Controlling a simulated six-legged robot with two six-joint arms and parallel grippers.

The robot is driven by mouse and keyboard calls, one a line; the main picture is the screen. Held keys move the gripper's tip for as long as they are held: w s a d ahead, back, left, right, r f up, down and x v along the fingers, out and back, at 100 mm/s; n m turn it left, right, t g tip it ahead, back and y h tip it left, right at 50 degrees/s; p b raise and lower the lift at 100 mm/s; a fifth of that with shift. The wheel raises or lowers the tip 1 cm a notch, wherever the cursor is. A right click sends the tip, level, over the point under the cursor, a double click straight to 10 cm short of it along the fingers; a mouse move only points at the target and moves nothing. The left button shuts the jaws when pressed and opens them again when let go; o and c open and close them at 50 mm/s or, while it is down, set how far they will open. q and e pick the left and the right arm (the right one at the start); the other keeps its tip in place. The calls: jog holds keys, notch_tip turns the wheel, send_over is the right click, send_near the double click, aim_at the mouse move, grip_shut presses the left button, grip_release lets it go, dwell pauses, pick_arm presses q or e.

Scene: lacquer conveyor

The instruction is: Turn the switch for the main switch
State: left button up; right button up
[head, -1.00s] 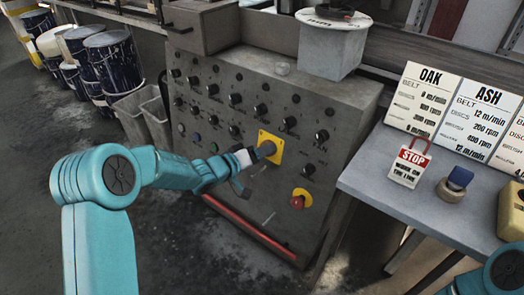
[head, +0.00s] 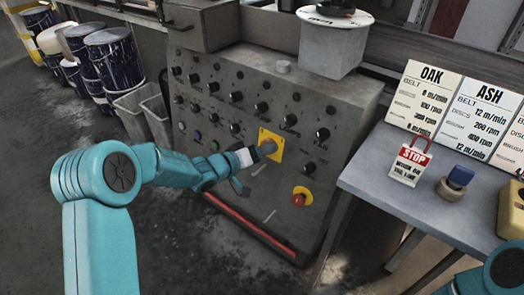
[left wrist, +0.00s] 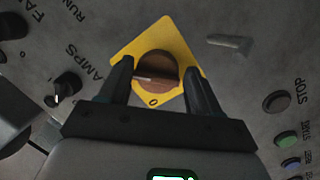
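The main switch is a round brown knob (left wrist: 160,66) on a yellow plate (left wrist: 125,50); the plate also shows on the panel in the head view (head: 276,138). A "0" is printed on the plate below the knob in the wrist view. A pale line on the knob points to the left there. My left gripper (left wrist: 157,75) is at the switch, with one finger on each side of the knob and narrow yellow gaps showing between. In the head view the left gripper (head: 254,154) partly hides the knob. My right gripper is out of view.
The grey panel (head: 222,68) carries several black knobs and a red emergency button (head: 299,200) below the switch. Bins (head: 133,112) stand left.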

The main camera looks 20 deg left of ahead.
pick_arm(q)
jog(key=shift+r, duration=0.1)
jog(key=p+v, duration=0.3)
jog(key=v, duration=1.3)
jog(key=shift+a+p, duration=0.15)
jog(key=shift+p, duration=0.15)
